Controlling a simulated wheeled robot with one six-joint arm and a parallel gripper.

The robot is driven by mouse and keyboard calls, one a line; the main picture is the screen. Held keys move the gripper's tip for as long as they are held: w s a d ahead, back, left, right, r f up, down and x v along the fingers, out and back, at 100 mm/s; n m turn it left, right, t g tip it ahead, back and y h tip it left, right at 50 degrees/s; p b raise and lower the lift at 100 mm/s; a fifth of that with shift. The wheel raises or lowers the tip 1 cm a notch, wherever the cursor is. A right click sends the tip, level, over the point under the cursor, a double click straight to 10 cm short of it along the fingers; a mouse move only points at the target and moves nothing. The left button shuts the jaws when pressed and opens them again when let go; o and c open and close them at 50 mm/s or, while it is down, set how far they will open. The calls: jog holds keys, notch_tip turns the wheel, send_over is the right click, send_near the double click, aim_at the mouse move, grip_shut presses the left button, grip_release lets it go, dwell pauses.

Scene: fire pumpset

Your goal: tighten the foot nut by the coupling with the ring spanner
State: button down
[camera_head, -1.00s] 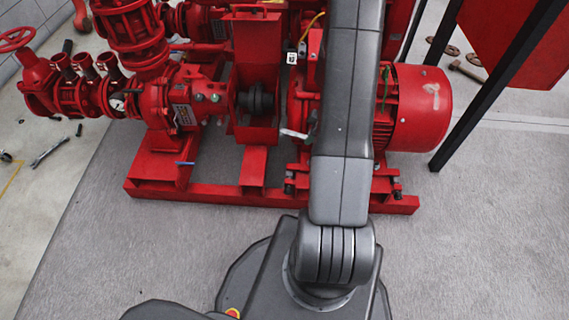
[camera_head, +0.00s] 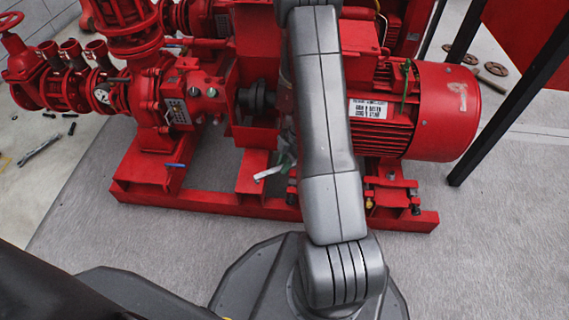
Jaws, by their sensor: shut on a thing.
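The ring spanner (camera_head: 268,173) shows as a short pale bar sticking out to the left of my arm, above the red base frame. My gripper (camera_head: 287,160) is mostly hidden behind my forearm; only a bit of it shows at the arm's left edge, shut on the spanner. The dark coupling (camera_head: 256,97) sits between pump and motor, up and left of the spanner. A dark foot nut (camera_head: 292,188) on the coupling side of the motor shows low beside my arm, just right of and below the spanner. I cannot tell whether the spanner touches any nut.
The red motor (camera_head: 430,110) stands right of my arm, with more foot bolts (camera_head: 415,205) below it. The red pump (camera_head: 165,100) and valves stand left. A black post (camera_head: 500,100) rises at right. Loose tools (camera_head: 40,148) lie on the left floor. The floor in front is clear.

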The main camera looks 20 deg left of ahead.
jog(key=shift+b, duration=0.65)
notch_tip(320, 180, down, 2)
jog(key=shift+f+b, duration=0.15)
jog(key=shift+b, duration=0.3)
jog(key=shift+f, duration=1.3)
jog(key=shift+f, duration=1.3)
jog(key=shift+s+d+n, duration=0.2)
jog(key=shift+d+n, duration=0.1)
jog(key=shift+r+p, duration=0.85)
jog(key=shift+r, duration=1.7)
